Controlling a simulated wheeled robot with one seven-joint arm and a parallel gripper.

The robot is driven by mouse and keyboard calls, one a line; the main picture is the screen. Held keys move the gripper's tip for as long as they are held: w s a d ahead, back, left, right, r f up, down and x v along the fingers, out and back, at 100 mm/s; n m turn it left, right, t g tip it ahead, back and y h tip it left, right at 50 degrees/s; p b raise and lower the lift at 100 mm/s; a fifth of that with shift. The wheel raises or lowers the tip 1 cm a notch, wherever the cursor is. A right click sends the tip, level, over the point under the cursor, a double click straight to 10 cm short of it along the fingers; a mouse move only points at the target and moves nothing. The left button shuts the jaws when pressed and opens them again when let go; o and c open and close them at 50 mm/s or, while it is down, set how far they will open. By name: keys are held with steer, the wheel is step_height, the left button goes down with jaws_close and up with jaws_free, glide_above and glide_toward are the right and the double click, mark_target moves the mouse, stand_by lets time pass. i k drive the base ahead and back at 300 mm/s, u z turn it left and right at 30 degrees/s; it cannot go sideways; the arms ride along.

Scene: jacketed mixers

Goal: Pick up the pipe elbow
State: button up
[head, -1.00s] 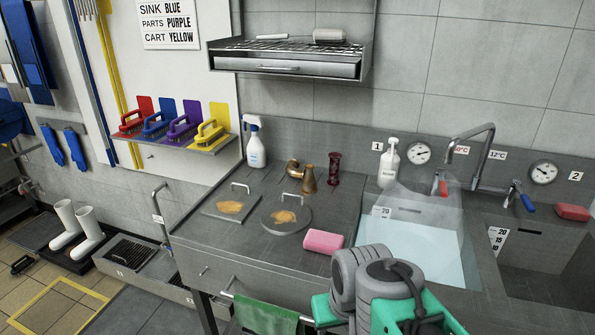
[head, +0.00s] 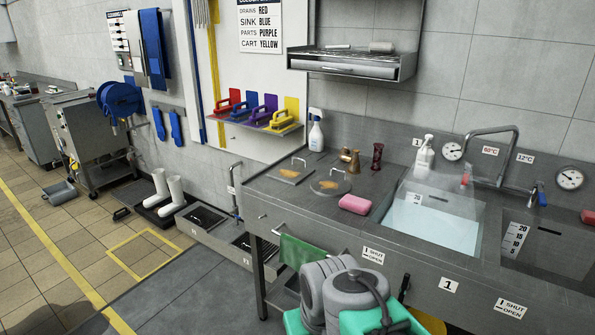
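The pipe elbow (head: 345,154) is a small copper-brown bent fitting. It stands on the grey steel counter (head: 310,206), toward the back, in the head view. A brass tapered fitting (head: 354,163) is close against its right side in the picture and partly overlaps it. I cannot tell whether the two touch. A dark red spool-shaped part (head: 377,157) stands a little further right. My gripper does not show; only grey and green parts that look like my own arm are at the bottom, well in front of the counter.
Two lids with orange stains, one square (head: 290,174) and one round (head: 330,186), lie left and in front of the elbow. A pink sponge (head: 355,204) lies near the front edge. A spray bottle (head: 316,134) stands behind. The water-filled sink (head: 430,228) is to the right.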

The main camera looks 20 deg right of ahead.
mark_target(344, 155)
steer(key=u, duration=1.15)
steer(key=i, duration=2.45)
steer(key=z, duration=0.2)
steer(key=i, duration=1.05)
steer(key=z, duration=1.4)
steer(key=i, duration=0.75)
steer(key=z, duration=0.9)
